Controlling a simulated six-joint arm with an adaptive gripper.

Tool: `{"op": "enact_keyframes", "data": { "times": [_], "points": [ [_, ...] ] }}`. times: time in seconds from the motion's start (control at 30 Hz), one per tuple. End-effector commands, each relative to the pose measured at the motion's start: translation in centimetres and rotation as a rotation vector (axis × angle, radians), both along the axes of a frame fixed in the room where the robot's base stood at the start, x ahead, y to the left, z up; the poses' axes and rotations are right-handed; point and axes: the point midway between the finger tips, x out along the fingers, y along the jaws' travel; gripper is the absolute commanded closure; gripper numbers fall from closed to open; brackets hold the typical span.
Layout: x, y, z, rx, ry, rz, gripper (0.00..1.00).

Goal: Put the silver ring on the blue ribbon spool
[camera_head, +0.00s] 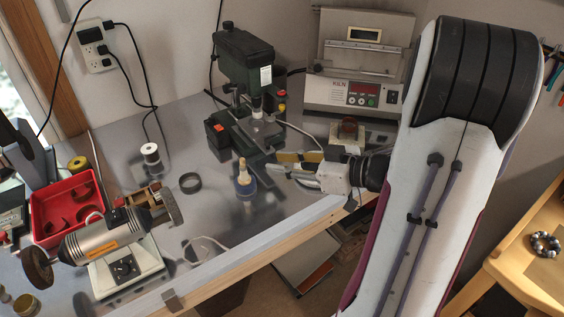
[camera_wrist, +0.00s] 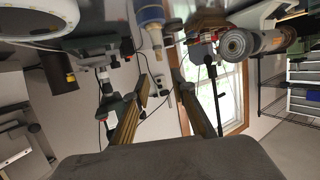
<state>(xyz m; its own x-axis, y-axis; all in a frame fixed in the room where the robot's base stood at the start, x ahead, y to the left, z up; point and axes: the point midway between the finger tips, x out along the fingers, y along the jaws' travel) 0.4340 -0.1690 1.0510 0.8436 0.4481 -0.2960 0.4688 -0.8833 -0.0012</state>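A blue spool-like piece (camera_head: 246,191) stands on the metal bench, with a pale tapered post (camera_head: 243,175) rising from it. In the wrist view the blue piece (camera_wrist: 151,13) is at the top, its tan tapered end pointing down the picture. My gripper (camera_head: 277,164) is just right of the post, apart from it. In the wrist view its two fingers (camera_wrist: 161,77) are spread with nothing between them. A dark grey ring (camera_head: 190,183) lies flat on the bench to the left. I cannot pick out a clearly silver ring.
A green drill press (camera_head: 244,62) stands behind the gripper, and a kiln (camera_head: 355,90) at back right. A white spool (camera_head: 150,155), a red tray (camera_head: 66,207) and a bench grinder (camera_head: 104,240) are left. The bench's front edge (camera_head: 250,239) is close.

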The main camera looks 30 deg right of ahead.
Motion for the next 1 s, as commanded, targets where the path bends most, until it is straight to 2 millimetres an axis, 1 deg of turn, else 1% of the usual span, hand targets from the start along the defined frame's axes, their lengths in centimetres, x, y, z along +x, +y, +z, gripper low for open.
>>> {"op": "enact_keyframes", "data": {
  "times": [0.37, 0.47, 0.63, 0.8, 1.0],
  "points": [
    [0.1, 0.0, 0.0, -0.006, 0.0, -0.004, 0.75],
    [0.5, -0.1, 0.1, -0.027, 0.003, -0.015, 0.75],
    [1.9, -0.7, 0.6, -0.109, 0.011, -0.07, 0.75],
    [3.7, -1.7, 1.9, -0.23, 0.025, -0.168, 0.75],
    [5.0, -2.9, 4.2, -0.357, 0.05, -0.305, 0.75]
  ]
}}
